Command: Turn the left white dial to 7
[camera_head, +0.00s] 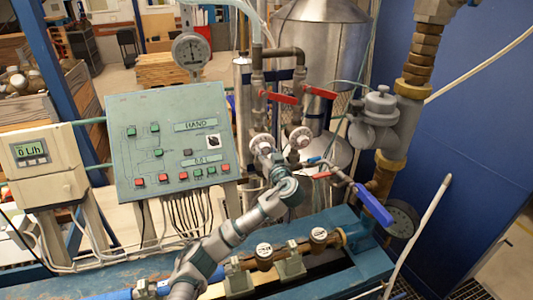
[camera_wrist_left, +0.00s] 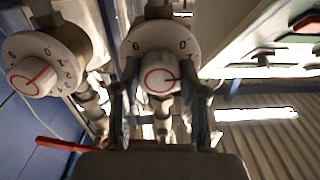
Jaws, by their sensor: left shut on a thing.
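The left white dial (camera_head: 261,141) sits on a pipe valve right of the green control panel. It shows large in the left wrist view (camera_wrist_left: 146,35), with a 6 and a 0 readable on its rim and a red ring and line on its knob. My left gripper (camera_head: 267,153) reaches up to it from below. In the left wrist view the two fingers of the gripper (camera_wrist_left: 162,85) are on either side of the knob, shut on it. The fingers hide the lower rim. The right white dial (camera_head: 300,137) is beside it, untouched; it shows at left in the wrist view (camera_wrist_left: 43,62). My right gripper is out of view.
Red valve handles (camera_head: 280,97) sit above the dials. A blue lever (camera_head: 374,206) and a red handle (camera_head: 323,175) are to the lower right. The green control panel (camera_head: 170,150) stands close on the left. Pipes and a steel tank (camera_head: 322,45) are behind.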

